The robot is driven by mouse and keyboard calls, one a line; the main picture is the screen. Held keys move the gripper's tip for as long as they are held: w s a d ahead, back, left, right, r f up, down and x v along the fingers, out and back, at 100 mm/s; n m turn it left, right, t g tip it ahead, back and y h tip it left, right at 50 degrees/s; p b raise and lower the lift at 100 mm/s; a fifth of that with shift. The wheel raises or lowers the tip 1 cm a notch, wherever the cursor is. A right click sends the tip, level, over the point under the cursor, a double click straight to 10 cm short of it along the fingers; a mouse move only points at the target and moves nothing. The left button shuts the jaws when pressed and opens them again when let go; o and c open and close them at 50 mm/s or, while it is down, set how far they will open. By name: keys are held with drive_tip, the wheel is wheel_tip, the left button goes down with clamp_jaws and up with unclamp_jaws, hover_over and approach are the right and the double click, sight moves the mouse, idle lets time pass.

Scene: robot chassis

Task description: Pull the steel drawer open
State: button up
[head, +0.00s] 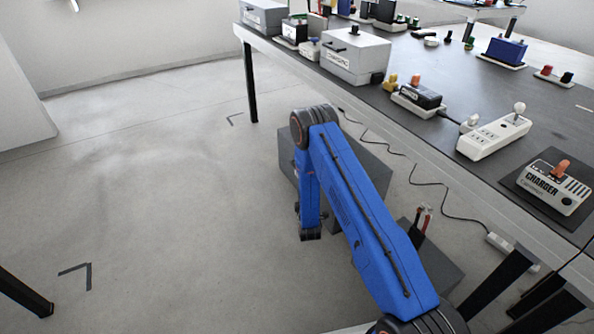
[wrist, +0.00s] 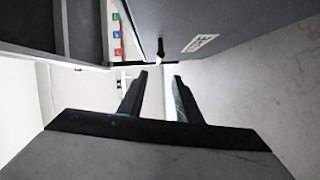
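A grey metal cabinet (head: 372,165) stands on the floor beneath the table, partly hidden behind my blue arm; no open drawer shows there. In the wrist view, a grey steel face with a white label (wrist: 203,43) fills the upper right, and a small black handle-like part (wrist: 160,48) sticks out at its left end. I cannot tell for certain which drawer this is. My gripper (wrist: 160,75) is open and empty, its two black fingers apart, with the handle-like part just beyond the tips in the picture. In the head view the fingers are hidden.
A long dark table (head: 455,85) runs along the right, with grey boxes, a white power strip (head: 493,136) and a charger (head: 553,188) on it. Cables hang beneath it. A low grey box (head: 437,262) stands beside my arm. The floor (head: 140,170) at left is clear.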

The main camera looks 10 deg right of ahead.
drive_tip(key=w, duration=0.5)
drive_tip(key=w+f, duration=0.1)
drive_tip(key=w, duration=0.5)
drive_tip(key=w+d, duration=0.1)
drive_tip(key=w, duration=0.4)
drive_tip(key=shift+w+d+f, duration=0.1)
drive_tip(key=shift+w+f, duration=0.05)
drive_tip(key=shift+w, duration=0.2)
clamp_jaws()
